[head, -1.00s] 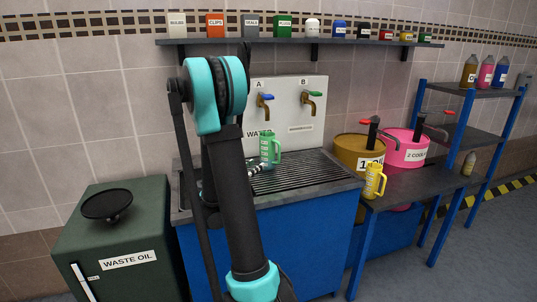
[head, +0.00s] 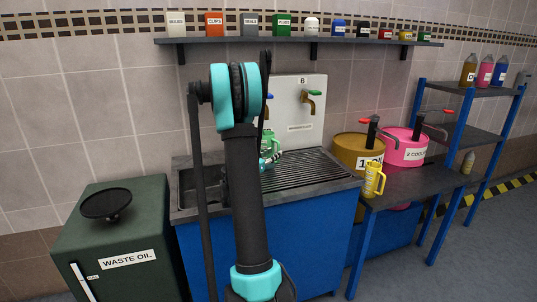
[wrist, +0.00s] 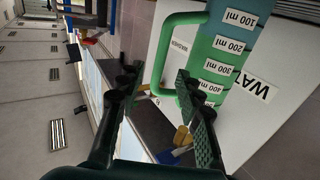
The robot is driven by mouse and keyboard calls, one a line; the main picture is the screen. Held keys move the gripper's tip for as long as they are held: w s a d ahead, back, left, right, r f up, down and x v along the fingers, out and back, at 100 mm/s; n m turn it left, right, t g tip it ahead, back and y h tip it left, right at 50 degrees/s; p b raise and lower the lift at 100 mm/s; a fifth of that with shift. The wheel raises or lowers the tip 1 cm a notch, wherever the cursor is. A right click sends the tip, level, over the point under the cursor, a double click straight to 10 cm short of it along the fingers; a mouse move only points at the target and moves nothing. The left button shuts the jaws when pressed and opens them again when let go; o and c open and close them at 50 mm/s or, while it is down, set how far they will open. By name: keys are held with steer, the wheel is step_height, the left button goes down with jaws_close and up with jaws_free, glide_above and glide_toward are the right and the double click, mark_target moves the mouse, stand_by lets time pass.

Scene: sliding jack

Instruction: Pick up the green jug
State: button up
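The green jug (head: 274,139) stands on the sink unit by the white tap panel in the head view, partly hidden by my arm. In the wrist view its green body (wrist: 214,62) with ml labels fills the upper right, and its handle (wrist: 180,19) loops toward my fingers. My gripper (wrist: 155,76) is open, with the lower part of the handle appearing between or just beyond its two fingers. I cannot tell whether a finger touches the jug. In the head view my gripper (head: 268,163) shows only in part beside the jug.
The sink unit (head: 320,172) has a ribbed drainer free to the right. The tap panel (head: 310,132) rises behind. A yellow jug (head: 373,180), a brown drum (head: 348,148) and a pink drum (head: 405,152) stand right. A waste oil bin (head: 140,235) stands left.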

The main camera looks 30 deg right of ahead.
mark_target(278, 162)
steer(key=x, duration=0.4)
steer(key=shift+d+f, duration=0.1)
steer(key=shift+d, duration=0.2)
steer(key=shift+c, duration=0.4)
jaws_close()
